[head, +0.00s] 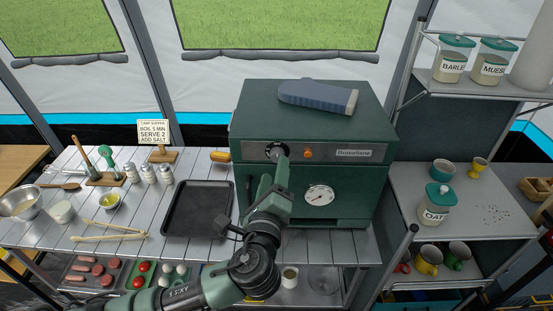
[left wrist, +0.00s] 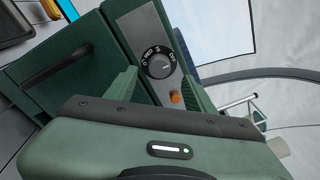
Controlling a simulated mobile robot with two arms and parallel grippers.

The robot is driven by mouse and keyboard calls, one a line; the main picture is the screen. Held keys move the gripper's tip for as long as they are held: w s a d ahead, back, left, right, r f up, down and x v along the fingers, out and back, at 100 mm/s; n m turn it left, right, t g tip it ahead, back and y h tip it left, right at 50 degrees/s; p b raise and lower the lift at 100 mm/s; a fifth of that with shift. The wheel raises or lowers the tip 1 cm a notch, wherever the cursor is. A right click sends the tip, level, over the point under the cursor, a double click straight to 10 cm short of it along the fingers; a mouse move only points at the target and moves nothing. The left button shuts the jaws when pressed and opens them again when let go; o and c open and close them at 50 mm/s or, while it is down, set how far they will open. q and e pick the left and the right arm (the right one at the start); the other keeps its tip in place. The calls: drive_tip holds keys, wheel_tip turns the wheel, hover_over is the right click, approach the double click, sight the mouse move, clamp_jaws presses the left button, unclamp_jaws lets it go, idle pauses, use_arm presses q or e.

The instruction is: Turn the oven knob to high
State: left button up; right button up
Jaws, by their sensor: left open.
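The green oven (head: 310,120) stands on the slatted table, with a control strip across its upper front. The black oven knob (left wrist: 159,66) shows in the left wrist view with a dial of printed marks around it; its exact setting is too small to read. In the head view the knob (head: 272,150) is partly hidden by my left gripper (head: 280,158). That gripper is open, and in the left wrist view its two green fingers (left wrist: 160,84) point toward the control strip on either side of the knob. I cannot tell whether they touch it. My right gripper is not in view.
An orange indicator (head: 308,153) sits right of the knob. A round gauge (head: 319,195) is on the oven front. A blue folded item (head: 317,97) lies on top. A black tray (head: 199,210) is left of the oven; shelves with jars stand right.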

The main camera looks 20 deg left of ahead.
sight(277, 159)
use_arm(q)
drive_tip(key=w, duration=0.2)
drive_tip(key=w+a+p, duration=0.1)
drive_tip(key=w, duration=0.1)
drive_tip(key=shift+w, duration=0.3)
drive_tip(key=shift+f, duration=0.1)
clamp_jaws()
